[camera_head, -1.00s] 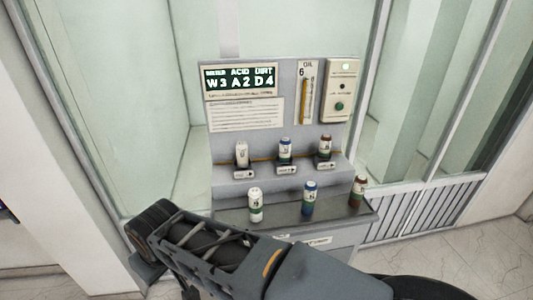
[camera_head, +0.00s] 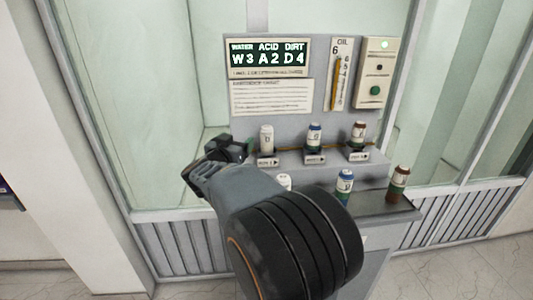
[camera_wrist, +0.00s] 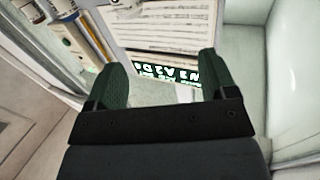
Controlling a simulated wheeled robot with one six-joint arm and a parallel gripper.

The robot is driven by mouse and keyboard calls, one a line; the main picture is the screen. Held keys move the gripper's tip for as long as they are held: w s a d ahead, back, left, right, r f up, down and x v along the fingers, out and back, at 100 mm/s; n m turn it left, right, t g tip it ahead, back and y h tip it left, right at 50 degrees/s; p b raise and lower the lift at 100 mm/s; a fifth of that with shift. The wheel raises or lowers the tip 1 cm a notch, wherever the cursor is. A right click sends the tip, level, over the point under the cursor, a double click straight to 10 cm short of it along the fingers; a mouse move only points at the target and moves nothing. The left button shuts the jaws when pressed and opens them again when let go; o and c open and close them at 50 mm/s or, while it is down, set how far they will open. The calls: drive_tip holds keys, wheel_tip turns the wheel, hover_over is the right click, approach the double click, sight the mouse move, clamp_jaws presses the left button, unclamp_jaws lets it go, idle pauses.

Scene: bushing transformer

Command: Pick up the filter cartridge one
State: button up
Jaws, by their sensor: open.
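Three small cartridges stand upright on the upper step: a white one (camera_head: 266,139), a blue-capped one (camera_head: 314,137) and a brown-capped one (camera_head: 358,135). I cannot tell which is cartridge one. In the head view my gripper (camera_head: 228,148) is left of the upper white cartridge, apart from it. The wrist view shows my gripper (camera_wrist: 160,72) open, with no cartridge between its fingers.
A display panel (camera_head: 267,58) reading W3 A2 D4 and a text sheet (camera_head: 271,97) are on the cabinet's back board. An oil gauge (camera_head: 341,75) and a button box (camera_head: 377,75) are to their right. Glass walls stand on both sides.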

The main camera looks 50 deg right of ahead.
sight(263, 129)
drive_tip(key=d+g, duration=0.1)
drive_tip(key=d, duration=0.2)
drive_tip(key=d+m, duration=0.1)
drive_tip(key=d, duration=0.2)
drive_tip(key=d+f+g+h, duration=0.1)
drive_tip(key=d, duration=0.2)
drive_tip(key=shift+w+g, duration=0.15)
drive_tip(key=shift+g, duration=0.15)
drive_tip(key=shift+x, duration=3.1)
drive_tip(key=shift+c, duration=0.3)
drive_tip(key=shift+r, duration=0.1)
drive_tip(key=c, duration=1.3)
